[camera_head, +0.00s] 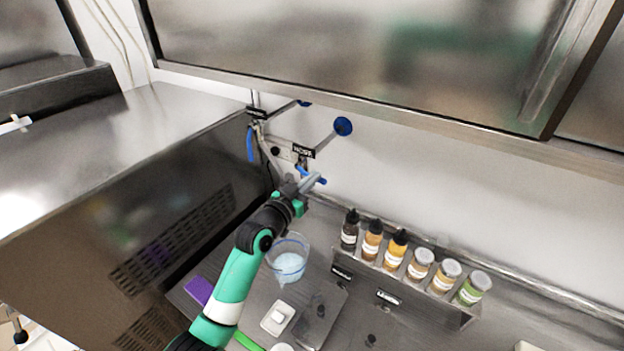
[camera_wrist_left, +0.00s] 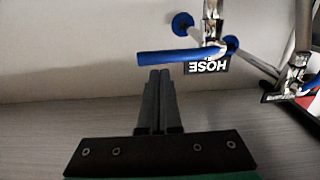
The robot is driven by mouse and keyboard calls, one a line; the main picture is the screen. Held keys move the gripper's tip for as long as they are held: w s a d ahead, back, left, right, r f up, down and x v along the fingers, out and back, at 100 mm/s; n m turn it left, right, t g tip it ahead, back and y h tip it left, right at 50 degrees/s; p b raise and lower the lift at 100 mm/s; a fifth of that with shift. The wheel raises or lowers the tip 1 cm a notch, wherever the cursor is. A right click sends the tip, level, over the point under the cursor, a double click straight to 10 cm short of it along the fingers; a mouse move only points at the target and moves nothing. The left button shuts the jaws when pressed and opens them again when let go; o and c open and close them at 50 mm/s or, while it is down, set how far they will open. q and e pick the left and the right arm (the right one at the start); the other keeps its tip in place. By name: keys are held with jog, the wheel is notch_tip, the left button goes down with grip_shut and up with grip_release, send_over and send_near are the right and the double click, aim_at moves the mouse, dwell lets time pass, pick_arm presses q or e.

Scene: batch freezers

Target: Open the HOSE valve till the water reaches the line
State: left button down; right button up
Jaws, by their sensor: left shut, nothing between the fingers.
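The HOSE valve's blue lever handle (camera_wrist_left: 180,56) lies nearly level in the left wrist view, beside the black HOSE label (camera_wrist_left: 208,65), which reads upside down there. In the head view the label (camera_head: 303,151) is on the wall, with part of the blue lever (camera_head: 303,171) below it. My left gripper (camera_head: 315,181) is shut and empty. In the left wrist view its fingertips (camera_wrist_left: 159,73) are just beside the lever; I cannot tell if they touch it. A clear jug (camera_head: 288,262) with pale liquid stands on the counter below, partly behind my arm.
A second valve with a label (camera_head: 256,113) and blue handle is left of the HOSE valve. Several bottles and jars stand in a metal rack (camera_head: 455,314) at right. A white scale-like box (camera_head: 277,318) and a purple item (camera_head: 199,290) lie near the jug. A steel cabinet overhangs the wall.

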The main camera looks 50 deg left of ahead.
pick_arm(q)
jog(key=shift+f, duration=0.1)
pick_arm(e)
jog(key=shift+f, duration=0.2)
pick_arm(q)
jog(key=shift+f+m+b, duration=0.1)
jog(key=shift+m+b, duration=0.3)
jog(key=shift+b, duration=0.05)
pick_arm(e)
jog(key=shift+f, duration=0.25)
